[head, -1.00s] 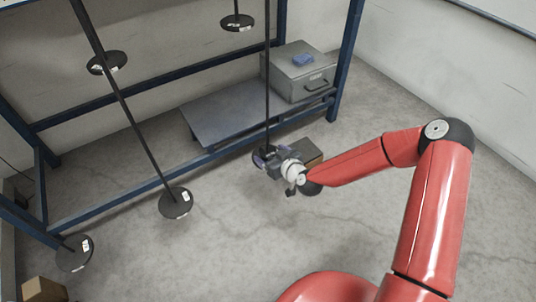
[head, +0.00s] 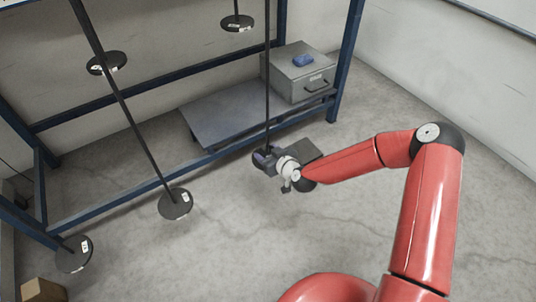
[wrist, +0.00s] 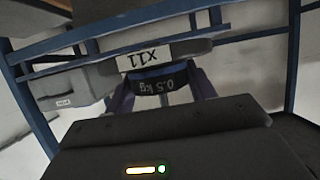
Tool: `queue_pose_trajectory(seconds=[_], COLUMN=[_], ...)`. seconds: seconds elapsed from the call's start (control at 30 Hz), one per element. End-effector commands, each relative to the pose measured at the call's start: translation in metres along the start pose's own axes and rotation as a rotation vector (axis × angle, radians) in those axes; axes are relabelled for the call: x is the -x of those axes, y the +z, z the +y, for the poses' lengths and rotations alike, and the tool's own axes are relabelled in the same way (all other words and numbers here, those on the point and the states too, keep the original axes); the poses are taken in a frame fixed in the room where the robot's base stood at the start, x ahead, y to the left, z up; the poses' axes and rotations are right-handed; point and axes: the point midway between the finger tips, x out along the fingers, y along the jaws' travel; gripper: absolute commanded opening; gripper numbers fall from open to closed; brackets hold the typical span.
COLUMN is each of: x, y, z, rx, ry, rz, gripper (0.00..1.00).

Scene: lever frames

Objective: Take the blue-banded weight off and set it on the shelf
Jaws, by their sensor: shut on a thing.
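The blue-banded weight (wrist: 165,82) is dark, with a blue band and a "0.5 kg" mark that reads upside down in the wrist view. My gripper (wrist: 163,92) is shut on it, one finger on each side. In the head view my gripper (head: 266,158) is at the foot of a thin dark rod (head: 267,90) and hides most of the weight. A grey plate with an "x11" label (wrist: 140,57) is right against the weight in the wrist view; I cannot tell if they touch. The grey shelf (head: 235,113) is low in the blue frame, behind my gripper.
Blue frame beams (head: 160,182) run in front. Other rods with round black plates (head: 175,204) hang at left. A cardboard box (head: 43,290) is at bottom left.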

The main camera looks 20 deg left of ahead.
Motion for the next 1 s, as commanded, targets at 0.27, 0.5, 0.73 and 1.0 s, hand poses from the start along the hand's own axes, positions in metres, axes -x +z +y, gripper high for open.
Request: queue_pose_trajectory(seconds=[0.27,0.5,0.73,1.0], x=[0.003,0.013,0.053,0.121], y=[-0.007,-0.034,-0.017,0.012], z=[0.0,0.001,0.001,0.001], rx=[0.002,0.005,0.001,0.0], ry=[0.0,0.001,0.001,0.002], rz=[0.002,0.004,-0.001,-0.001], gripper=[0.25,0.25,0.25,0.25])
